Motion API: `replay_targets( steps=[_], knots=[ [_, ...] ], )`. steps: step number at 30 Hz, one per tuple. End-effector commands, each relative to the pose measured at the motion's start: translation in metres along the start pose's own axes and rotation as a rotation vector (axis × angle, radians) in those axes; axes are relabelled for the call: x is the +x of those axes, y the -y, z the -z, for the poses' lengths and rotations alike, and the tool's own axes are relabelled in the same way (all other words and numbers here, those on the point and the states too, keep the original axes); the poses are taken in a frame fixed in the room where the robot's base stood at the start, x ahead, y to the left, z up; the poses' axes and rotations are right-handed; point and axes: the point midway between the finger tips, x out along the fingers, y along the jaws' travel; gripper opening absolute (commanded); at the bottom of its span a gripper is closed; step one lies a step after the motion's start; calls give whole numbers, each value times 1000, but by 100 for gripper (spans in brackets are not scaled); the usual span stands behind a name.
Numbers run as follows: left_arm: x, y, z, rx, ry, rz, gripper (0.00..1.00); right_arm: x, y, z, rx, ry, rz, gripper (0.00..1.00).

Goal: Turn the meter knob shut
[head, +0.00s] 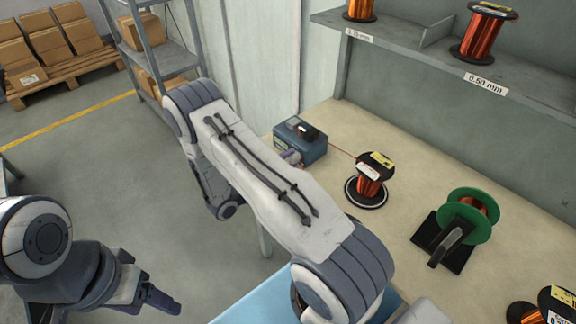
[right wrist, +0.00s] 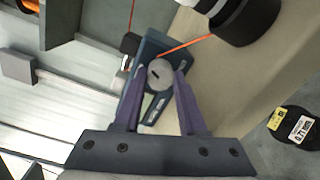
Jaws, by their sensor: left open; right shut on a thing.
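The meter (head: 302,147) is a blue box near the left edge of the workbench in the head view. In the right wrist view the meter (right wrist: 150,50) shows behind the fingers, with its round grey knob (right wrist: 160,75), which has a dark slot. My right gripper (right wrist: 159,72) has its fingers shut on the knob, one on either side. In the head view my forearm hides most of this gripper, and only its purple fingertips show at the meter. My left gripper (head: 163,301) is open and empty, low at the left over the floor, away from the bench.
An orange wire runs from the meter to a copper spool (head: 371,180) on a round stand. A green spool (head: 468,217) sits on a black holder to the right. A shelf (head: 440,62) with spools is above the bench (head: 345,122).

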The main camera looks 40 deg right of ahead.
Motion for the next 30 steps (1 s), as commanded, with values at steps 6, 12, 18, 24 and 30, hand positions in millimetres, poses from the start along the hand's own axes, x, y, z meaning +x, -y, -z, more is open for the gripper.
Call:
replay_targets(
  steps=[6, 12, 18, 24, 30],
  knots=[
    [24, 2, -1, 0, 0, 0, 66, 0, 4, 1, 205, -3, 1, 0],
    [47, 3, -2, 0, 0, 0, 66, 0, 5, 1, 396, -7, 1, 0],
    [74, 5, -4, 0, 0, 0, 66, 0, 6, 1, 585, -11, 2, 0],
    [107, 8, -6, 0, 0, 0, 66, 0, 8, 1, 778, -15, 3, 0],
    [145, 10, -8, 0, 0, 0, 66, 0, 9, 1, 968, -19, 3, 0]
  ],
)
